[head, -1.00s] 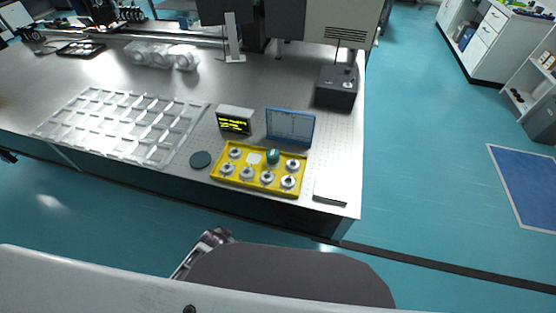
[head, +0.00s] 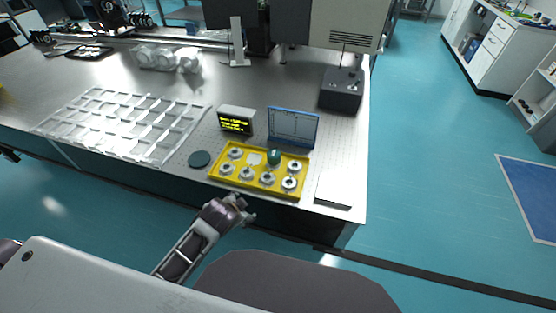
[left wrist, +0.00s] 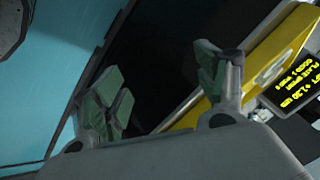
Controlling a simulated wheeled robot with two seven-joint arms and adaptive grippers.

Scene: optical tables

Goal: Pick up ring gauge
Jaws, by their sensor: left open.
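Several metallic ring gauges (head: 267,178) sit in a yellow tray (head: 232,184) near the table's front edge. I cannot tell which one the task means. A teal piece (head: 274,156) and a pale square also lie in the tray. My left gripper (head: 246,208) is in front of the table edge, apart from the tray and just below it in the picture. In the left wrist view its two green-padded fingers (left wrist: 160,85) are spread and empty, and the tray's yellow side (left wrist: 268,52) shows beyond them. My right gripper is not in view.
A small display with yellow text (head: 236,120) and a blue-framed panel (head: 292,128) stand behind the tray. A dark round pad (head: 199,159) lies left of it, and a clear compartment grid (head: 120,127) farther left. A black box (head: 341,90) stands at the back right.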

